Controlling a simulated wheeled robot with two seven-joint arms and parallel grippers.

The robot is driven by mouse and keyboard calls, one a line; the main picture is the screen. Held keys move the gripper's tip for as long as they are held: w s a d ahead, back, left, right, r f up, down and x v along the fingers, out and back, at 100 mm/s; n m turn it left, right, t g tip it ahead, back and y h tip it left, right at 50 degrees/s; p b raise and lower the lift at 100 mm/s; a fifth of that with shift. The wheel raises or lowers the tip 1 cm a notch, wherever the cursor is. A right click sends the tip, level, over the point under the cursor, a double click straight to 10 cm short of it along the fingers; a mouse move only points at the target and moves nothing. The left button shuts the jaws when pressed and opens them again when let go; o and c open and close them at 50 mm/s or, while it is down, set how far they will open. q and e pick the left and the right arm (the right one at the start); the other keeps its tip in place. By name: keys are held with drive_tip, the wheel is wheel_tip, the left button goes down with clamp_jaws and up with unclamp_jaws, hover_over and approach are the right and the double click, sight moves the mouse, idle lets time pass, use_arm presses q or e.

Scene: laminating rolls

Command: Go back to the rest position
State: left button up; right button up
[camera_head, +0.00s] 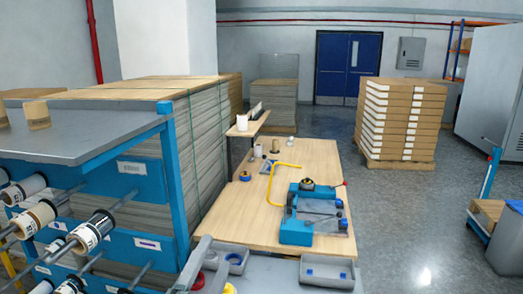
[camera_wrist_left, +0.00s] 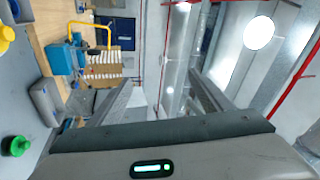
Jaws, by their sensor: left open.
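My left gripper (camera_head: 212,254) is at the bottom of the head view, over the near end of the work area. In the left wrist view my left gripper (camera_wrist_left: 165,84) has its two grey fingers spread apart, with nothing between them. Several laminating rolls sit on rods at the left: a white roll (camera_head: 25,188), another roll (camera_head: 35,219) and a white and black roll (camera_head: 93,231). They are apart from the gripper. My right gripper is not in view.
A blue-framed rack (camera_head: 130,180) stands at left. A wooden table (camera_head: 232,207) holds a blue machine (camera_head: 318,215) and a yellow bent bar (camera_head: 278,172). A grey tray (camera_head: 327,271) is near the front. Stacked boxes (camera_head: 400,120) stand behind; the floor at right is mostly clear.

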use_arm(q)
drive_tip(key=s+a+f+n+g+y, duration=0.2)
drive_tip(key=s+a+f+n+g, duration=0.15)
drive_tip(key=f, duration=0.45)
drive_tip(key=s+a+f+n+g+y, duration=0.2)
drive_tip(key=s+a+f+n, duration=0.15)
drive_tip(key=f, duration=0.35)
drive_tip(key=s+a+f+n+g+y, duration=0.2)
drive_tip(key=s+f+n+g, duration=0.15)
drive_tip(key=f, duration=0.45)
drive_tip(key=s+a+f+n+g, duration=0.1)
drive_tip(key=s+f+n+g, duration=0.4)
drive_tip(key=s, duration=0.6)
drive_tip(key=s+a+f+n+g, duration=0.1)
drive_tip(key=s+a+f+g, duration=0.15)
drive_tip(key=s+f, duration=0.7)
drive_tip(key=s+f+g+b, duration=0.1)
drive_tip(key=s+f+g, duration=0.15)
drive_tip(key=f, duration=2.45)
drive_tip(key=s+a+f+b, duration=0.1)
drive_tip(key=s+a+f, duration=0.1)
drive_tip(key=s+f, duration=1.6)
drive_tip(key=shift+s+a+f+g, duration=0.15)
drive_tip(key=shift+s+a+g, duration=0.1)
drive_tip(key=shift+s+g, duration=0.15)
drive_tip(key=shift+w, duration=0.1)
